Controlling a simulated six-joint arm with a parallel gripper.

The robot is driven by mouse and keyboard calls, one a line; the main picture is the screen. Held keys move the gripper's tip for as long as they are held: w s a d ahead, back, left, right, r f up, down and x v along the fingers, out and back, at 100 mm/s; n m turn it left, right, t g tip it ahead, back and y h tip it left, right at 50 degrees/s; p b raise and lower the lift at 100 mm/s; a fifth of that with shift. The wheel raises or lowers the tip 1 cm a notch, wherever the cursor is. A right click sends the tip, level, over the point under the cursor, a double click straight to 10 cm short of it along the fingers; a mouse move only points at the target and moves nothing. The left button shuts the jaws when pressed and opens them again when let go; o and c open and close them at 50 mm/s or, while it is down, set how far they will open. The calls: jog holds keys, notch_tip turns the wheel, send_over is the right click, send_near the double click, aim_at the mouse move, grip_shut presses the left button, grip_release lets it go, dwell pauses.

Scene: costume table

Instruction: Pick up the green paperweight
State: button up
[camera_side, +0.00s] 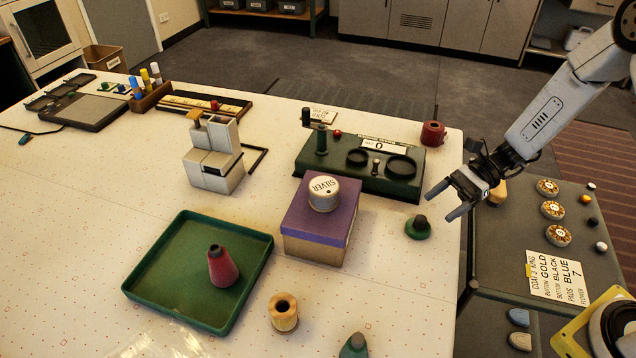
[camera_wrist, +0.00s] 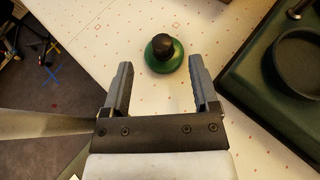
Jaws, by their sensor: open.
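The green paperweight (camera_side: 418,230) has a round green base with a dark knob on top. It stands upright on the white table near its right edge. In the wrist view the paperweight (camera_wrist: 163,54) is ahead of the fingertips, roughly centred between them and apart from both. My gripper (camera_side: 438,203) is open and empty, above and to the right of the paperweight in the side view. Both fingers also show in the wrist view (camera_wrist: 160,68).
A purple-topped box (camera_side: 310,243) with a silver tin (camera_side: 324,194) stands left of the paperweight. A dark green stand (camera_side: 345,179) with round rings is behind it. A green tray (camera_side: 165,268) holds a red cone (camera_side: 223,268). The table around the paperweight is clear.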

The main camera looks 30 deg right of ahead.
aim_at(424, 217)
jog(key=shift+w, duration=0.15)
jog(key=shift+x, duration=1.3)
jog(key=shift+a+f, duration=0.1)
jog(key=shift+x, duration=2.45)
jog(key=shift+f, duration=0.1)
grip_shut()
